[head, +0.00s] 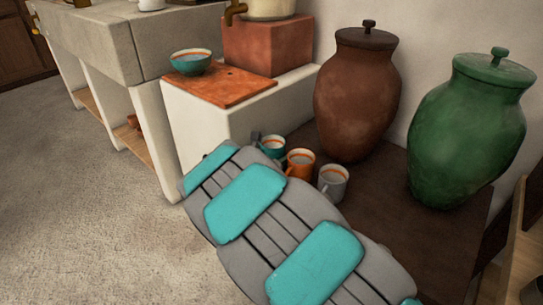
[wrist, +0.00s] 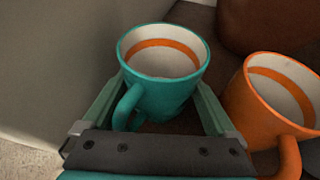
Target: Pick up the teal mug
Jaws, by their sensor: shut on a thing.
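The teal mug (wrist: 166,92) stands upright in the wrist view, white inside with an orange band, its handle toward my gripper. My gripper (wrist: 165,100) has one finger on each side of the mug and is shut on it. In the head view the teal mug (head: 272,146) shows at the far end of my arm, partly hidden by it. The mug appears to be on or just over the dark brown surface (head: 420,250); I cannot tell if it touches.
An orange mug (wrist: 270,100) stands close at the right, and a grey mug (head: 333,182) beyond it. A brown jar (head: 357,95) and a green jar (head: 467,130) stand behind. A white block (head: 215,125) with a teal bowl (head: 190,62) on its board rises at the left.

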